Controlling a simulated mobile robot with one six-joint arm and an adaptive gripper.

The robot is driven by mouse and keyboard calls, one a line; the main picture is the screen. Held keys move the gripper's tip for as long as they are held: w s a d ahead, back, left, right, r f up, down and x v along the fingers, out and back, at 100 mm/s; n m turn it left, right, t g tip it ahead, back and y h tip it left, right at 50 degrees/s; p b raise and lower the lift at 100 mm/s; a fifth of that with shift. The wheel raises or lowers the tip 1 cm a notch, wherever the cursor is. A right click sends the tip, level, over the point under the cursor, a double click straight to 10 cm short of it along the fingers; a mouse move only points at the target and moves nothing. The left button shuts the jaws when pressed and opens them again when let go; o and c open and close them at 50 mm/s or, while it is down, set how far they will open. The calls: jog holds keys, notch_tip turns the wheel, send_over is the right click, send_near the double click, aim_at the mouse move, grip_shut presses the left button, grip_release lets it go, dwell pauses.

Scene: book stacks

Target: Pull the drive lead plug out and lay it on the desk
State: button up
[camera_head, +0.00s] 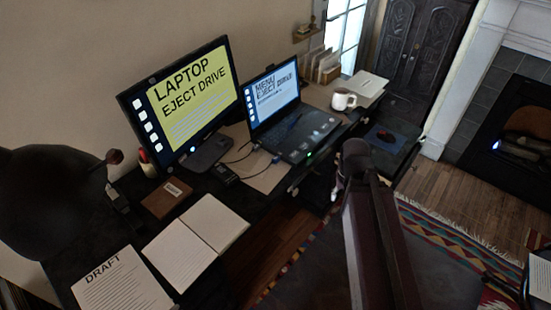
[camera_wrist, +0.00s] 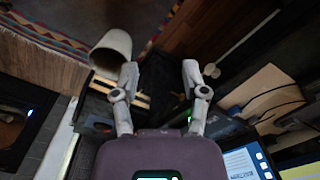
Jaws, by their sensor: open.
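The laptop (camera_head: 300,132) stands open on the dark desk, its screen reading "MENU EJECT DRIVE". A small black box (camera_head: 224,174), which looks like the drive, lies left of it. A thin dark lead (camera_head: 238,158) runs between the box and the laptop's left side. I cannot make out the plug itself. My gripper (camera_wrist: 160,75) is open, with nothing between its fingers. In the head view it is in front of the laptop's right part, partly hidden by my arm. The laptop screen (camera_wrist: 244,162) shows at the lower right of the wrist view, with dark cables (camera_wrist: 270,98) above it.
A monitor (camera_head: 190,98) reading "LAPTOP EJECT DRIVE" stands behind the box. A brown box (camera_head: 167,198), open notebook (camera_head: 196,240) and draft sheet (camera_head: 122,284) lie on the left desk. A white mug (camera_head: 342,99) stands right of the laptop. A dark lamp (camera_head: 50,210) stands far left.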

jog(key=shift+o, duration=0.7)
jog(key=shift+w+a, duration=0.1)
jog(key=w+a+f+n+t+h+b, duration=0.2)
jog(key=w+a+f+n+b, duration=0.1)
jog(key=w+a+n+b, duration=0.3)
jog(key=w+a+f+n+t+h+b, duration=0.3)
jog(key=w+a+f+n+b, duration=0.1)
jog(key=n, duration=0.4)
jog(key=w+a+f+n+t+h+b, duration=0.2)
jog(key=w+a+f+n+b, duration=0.1)
jog(key=w+a+n+b, duration=0.4)
jog(key=shift+w+a+f+n+b, duration=0.3)
jog(key=shift+w+n+b, duration=0.1)
jog(key=shift+w, duration=0.2)
jog(key=a+n+t+b, duration=0.1)
jog(key=a+n, duration=0.1)
jog(key=a, duration=0.1)
jog(key=w+a+n+t+b, duration=0.1)
jog(key=a+n, duration=0.1)
jog(key=a, duration=0.1)
jog(key=w+a+n+t+b, duration=0.1)
jog(key=a+n, duration=0.1)
jog(key=a, duration=0.1)
jog(key=shift+w+r+n+t+h+b, duration=0.2)
jog(key=shift+w+n+t+h+b, duration=0.1)
jog(key=shift+n+t+h, duration=0.1)
jog(key=shift+a+r, duration=0.1)
jog(key=shift+a, duration=0.05)
